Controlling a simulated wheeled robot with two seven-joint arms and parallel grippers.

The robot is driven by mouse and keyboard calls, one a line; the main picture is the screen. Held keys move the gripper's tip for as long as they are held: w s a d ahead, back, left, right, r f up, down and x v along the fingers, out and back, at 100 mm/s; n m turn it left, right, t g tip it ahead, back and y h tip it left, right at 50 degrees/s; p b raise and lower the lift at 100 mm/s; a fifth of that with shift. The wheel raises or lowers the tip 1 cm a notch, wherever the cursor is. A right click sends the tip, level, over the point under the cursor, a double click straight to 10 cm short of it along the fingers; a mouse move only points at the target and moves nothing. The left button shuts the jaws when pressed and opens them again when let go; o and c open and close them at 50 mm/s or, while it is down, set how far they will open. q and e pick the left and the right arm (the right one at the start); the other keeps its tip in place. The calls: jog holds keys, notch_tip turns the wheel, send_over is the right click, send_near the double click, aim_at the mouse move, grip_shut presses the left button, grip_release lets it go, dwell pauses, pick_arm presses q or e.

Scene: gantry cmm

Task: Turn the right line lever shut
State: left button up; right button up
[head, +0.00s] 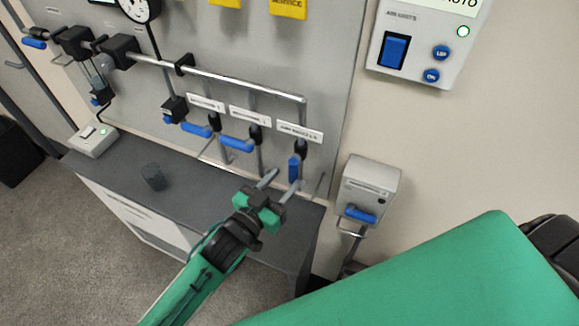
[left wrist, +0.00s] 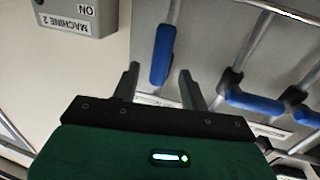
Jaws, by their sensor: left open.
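The right line lever (head: 294,168) is blue and hangs down along its drop pipe, at the right end of a row of three valves on the grey panel. Two other blue levers, the middle one (head: 237,143) and the left one (head: 196,129), lie roughly crosswise to their pipes. My left gripper (head: 283,179) is open, just below and in front of the right lever. In the left wrist view the right lever (left wrist: 161,56) shows ahead of the gap between the open fingers (left wrist: 159,74). I see no clear contact. My right gripper is out of view.
A grey box (head: 371,182) with a blue handle is on the wall to the right; it also shows in the left wrist view (left wrist: 78,15).

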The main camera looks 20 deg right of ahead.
aim_at(290, 173)
pick_arm(q)
jog(key=shift+p+x, duration=0.45)
jog(key=shift+x, duration=1.25)
jog(key=shift+c, duration=0.4)
grip_shut()
